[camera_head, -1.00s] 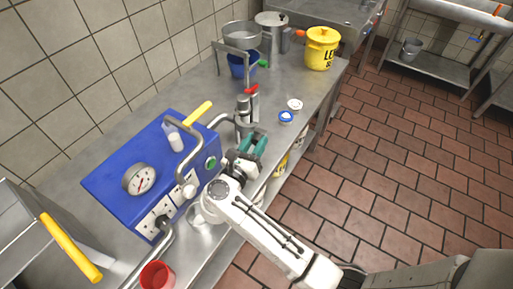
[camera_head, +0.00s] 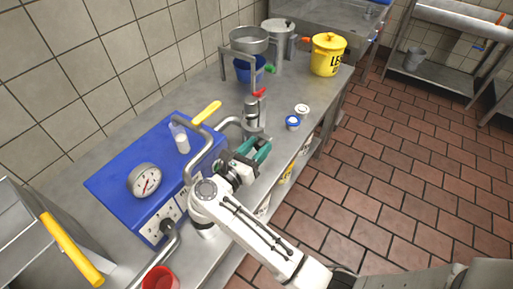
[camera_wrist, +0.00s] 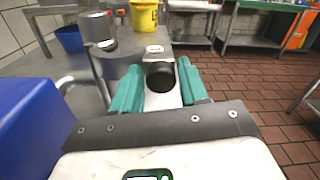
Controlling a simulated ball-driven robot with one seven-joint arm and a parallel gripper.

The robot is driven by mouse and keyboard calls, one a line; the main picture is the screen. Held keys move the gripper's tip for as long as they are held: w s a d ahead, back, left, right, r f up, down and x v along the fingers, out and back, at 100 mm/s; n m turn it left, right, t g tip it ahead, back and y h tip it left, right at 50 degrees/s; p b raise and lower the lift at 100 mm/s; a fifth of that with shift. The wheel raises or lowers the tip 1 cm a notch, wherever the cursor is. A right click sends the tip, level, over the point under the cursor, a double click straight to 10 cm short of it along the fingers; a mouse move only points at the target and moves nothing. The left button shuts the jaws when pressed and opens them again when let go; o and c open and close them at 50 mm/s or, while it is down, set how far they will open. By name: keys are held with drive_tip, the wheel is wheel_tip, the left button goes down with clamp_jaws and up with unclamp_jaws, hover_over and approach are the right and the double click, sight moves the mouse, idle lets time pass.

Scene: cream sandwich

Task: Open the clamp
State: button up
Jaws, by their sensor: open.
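A metal fitting with a red handle (camera_head: 259,93) stands on the bench beyond the blue machine; it may be the clamp, but I cannot tell for sure. Its metal body (camera_head: 254,117) joins a bent pipe. My gripper (camera_head: 250,153) has teal fingers and is open, just in front of this fitting. In the wrist view, my gripper (camera_wrist: 160,75) has its fingers apart, with a dark round end (camera_wrist: 160,76) of a metal part showing between them. Contact cannot be made out. A metal cylinder (camera_wrist: 97,28) stands to the left of the fingers.
Two small lidded jars (camera_head: 293,122) stand near the bench edge. A yellow bucket (camera_head: 327,58) is farther back. The tiled floor (camera_head: 400,170) at right is clear.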

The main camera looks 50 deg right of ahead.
drive_tip(key=shift+o, duration=1.2)
drive_tip(key=shift+a, duration=0.1)
drive_tip(key=s+a+b, duration=0.1)
drive_tip(key=a+b, duration=0.1)
drive_tip(key=a, duration=0.8)
drive_tip(key=shift+s+a, duration=0.3)
